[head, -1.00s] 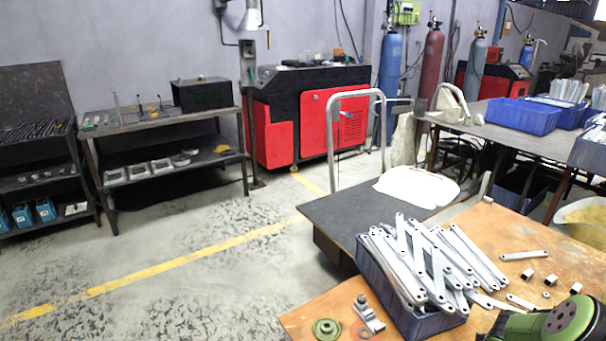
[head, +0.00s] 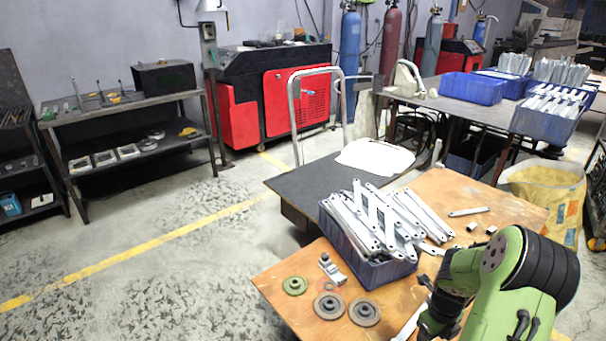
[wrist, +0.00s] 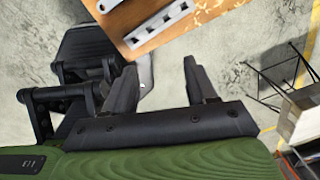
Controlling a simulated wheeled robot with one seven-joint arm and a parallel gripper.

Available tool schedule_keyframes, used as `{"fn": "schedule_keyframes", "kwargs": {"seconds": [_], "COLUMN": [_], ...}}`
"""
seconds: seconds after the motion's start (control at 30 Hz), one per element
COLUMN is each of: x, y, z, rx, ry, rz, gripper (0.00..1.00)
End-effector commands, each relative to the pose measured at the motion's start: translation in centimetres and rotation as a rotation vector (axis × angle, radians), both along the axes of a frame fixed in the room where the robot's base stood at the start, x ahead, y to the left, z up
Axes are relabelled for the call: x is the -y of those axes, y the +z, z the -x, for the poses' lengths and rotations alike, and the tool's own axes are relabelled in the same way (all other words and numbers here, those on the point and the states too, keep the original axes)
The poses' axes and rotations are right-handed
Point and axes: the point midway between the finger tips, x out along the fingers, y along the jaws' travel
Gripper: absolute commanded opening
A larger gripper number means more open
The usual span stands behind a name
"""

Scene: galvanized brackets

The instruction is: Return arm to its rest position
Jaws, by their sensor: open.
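My green and black arm (head: 515,270) is bent at the lower right of the head view, over the near right part of the wooden table (head: 262,285). In the wrist view my gripper (wrist: 163,85) is open, with its two dark fingers apart and nothing between them. Grey floor shows between and beyond the fingers. The table's edge with pale metal brackets (wrist: 160,25) lies just past the fingertips at the top. In the head view the fingers cannot be made out clearly.
A blue bin (head: 375,273) piled with galvanized brackets (head: 375,220) stands on the table near my arm. Round metal parts (head: 364,312) lie at the front edge. A yellow sack (head: 548,195) stands at the right. The floor at left is open.

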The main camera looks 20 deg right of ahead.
Motion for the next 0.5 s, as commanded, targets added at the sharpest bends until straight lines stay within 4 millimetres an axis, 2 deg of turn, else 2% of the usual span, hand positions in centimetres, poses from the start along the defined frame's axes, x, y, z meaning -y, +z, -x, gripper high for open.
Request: {"fn": "schedule_keyframes", "kwargs": {"seconds": [0.03,0.17,0.27,0.37,0.5], "x": [-0.6,-2.6,-5.0,-8.3,-14.9], "y": [2.0,6.6,11.0,16.5,25.2], "z": [-0.6,-1.6,-2.3,-2.6,-1.1], "rx": [0.002,-0.005,-0.012,-0.023,-0.042], "ry": [0.079,0.327,0.564,0.872,1.43], "rz": [0.019,0.061,0.103,0.161,0.273], "gripper": [0.57,0.57,0.57,0.57,0.57]}}
